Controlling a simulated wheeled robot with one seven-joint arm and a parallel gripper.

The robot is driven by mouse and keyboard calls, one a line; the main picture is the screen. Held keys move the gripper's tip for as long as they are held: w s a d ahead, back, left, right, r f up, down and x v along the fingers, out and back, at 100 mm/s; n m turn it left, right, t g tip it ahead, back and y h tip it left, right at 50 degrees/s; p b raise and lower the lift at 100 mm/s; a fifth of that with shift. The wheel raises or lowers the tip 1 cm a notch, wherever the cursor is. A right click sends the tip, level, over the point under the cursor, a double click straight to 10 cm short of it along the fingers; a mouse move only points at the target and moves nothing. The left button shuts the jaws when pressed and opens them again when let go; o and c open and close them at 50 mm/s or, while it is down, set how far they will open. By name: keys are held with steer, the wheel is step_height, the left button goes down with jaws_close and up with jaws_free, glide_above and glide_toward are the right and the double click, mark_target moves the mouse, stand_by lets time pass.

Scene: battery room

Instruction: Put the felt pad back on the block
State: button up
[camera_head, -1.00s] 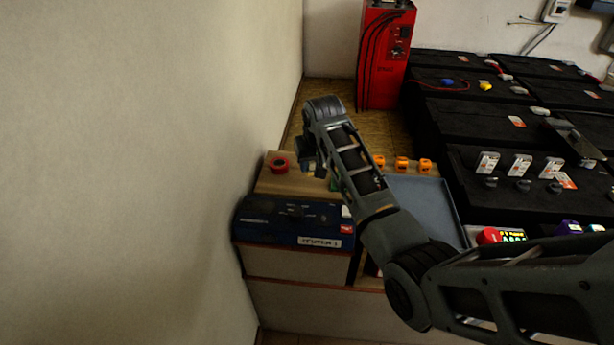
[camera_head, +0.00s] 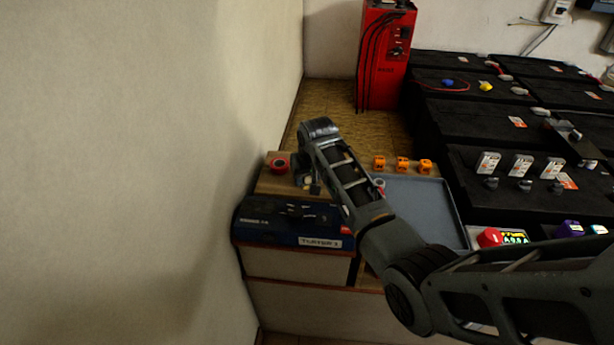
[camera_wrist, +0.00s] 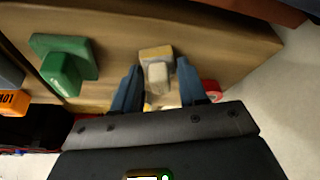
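In the wrist view a small tan block (camera_wrist: 156,53) with a pale knob-like piece (camera_wrist: 158,77) on it lies on the wooden surface (camera_wrist: 205,42). I cannot tell for sure which part is the felt pad. My gripper (camera_wrist: 158,68) is open, its two blue fingers on either side of the pale piece, with gaps showing. A green piece with a raised green knob (camera_wrist: 62,72) sits to the left. In the head view my gripper (camera_head: 305,178) is low over the wooden top, and my arm hides part of that top.
A red round item (camera_head: 278,164) sits left of my gripper, close to the wall. Several orange clips (camera_head: 402,163) and a grey tray (camera_head: 425,205) lie to the right. A blue box (camera_head: 270,222) is in front. Black batteries (camera_head: 470,120) fill the right side.

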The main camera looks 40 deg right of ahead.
steer(key=o, duration=0.3)
steer(key=p+v, duration=0.1)
steer(key=v, duration=1.1)
steer(key=shift+r, duration=0.15)
